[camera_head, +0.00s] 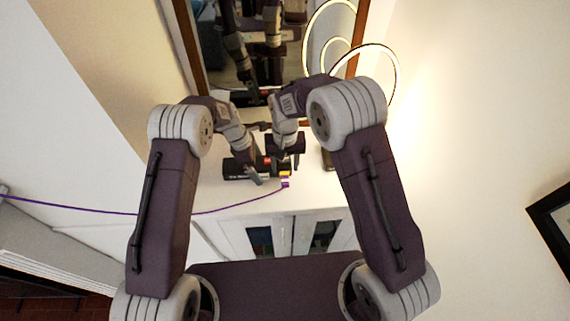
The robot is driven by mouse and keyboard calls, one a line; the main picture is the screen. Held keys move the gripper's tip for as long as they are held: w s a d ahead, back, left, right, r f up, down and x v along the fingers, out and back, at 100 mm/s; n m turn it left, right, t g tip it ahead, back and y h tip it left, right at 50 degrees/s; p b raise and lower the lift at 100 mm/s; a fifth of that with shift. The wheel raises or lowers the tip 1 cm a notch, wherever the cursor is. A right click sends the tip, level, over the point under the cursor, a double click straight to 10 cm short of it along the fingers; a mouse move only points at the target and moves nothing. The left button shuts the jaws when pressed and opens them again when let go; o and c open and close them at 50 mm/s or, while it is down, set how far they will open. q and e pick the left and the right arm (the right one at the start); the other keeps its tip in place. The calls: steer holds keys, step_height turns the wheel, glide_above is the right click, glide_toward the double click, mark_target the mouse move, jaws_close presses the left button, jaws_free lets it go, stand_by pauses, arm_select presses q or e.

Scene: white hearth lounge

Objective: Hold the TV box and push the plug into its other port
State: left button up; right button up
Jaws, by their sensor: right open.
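The TV box (233,169) is a small black box with white lettering on its front. It sits on the white cabinet top, with red and yellow patches near its right end. The purple plug (285,184) is at the end of a purple cable, close to the box's right front corner; whether it touches the box or sits in a port is too small to tell. My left gripper (254,173) is at the box's front, with a finger across its face; its grip is unclear. My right gripper (287,163) is open, just above and behind the plug. The ports are not discernible.
The purple cable (100,208) runs in from the left, passing behind my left arm. A framed mirror (357,40) stands behind the white cabinet (315,196). A dark object (327,158) stands right of my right gripper. A glowing ring lamp (397,75) is at the back right.

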arm_select(q)
steer(key=v, duration=1.2)
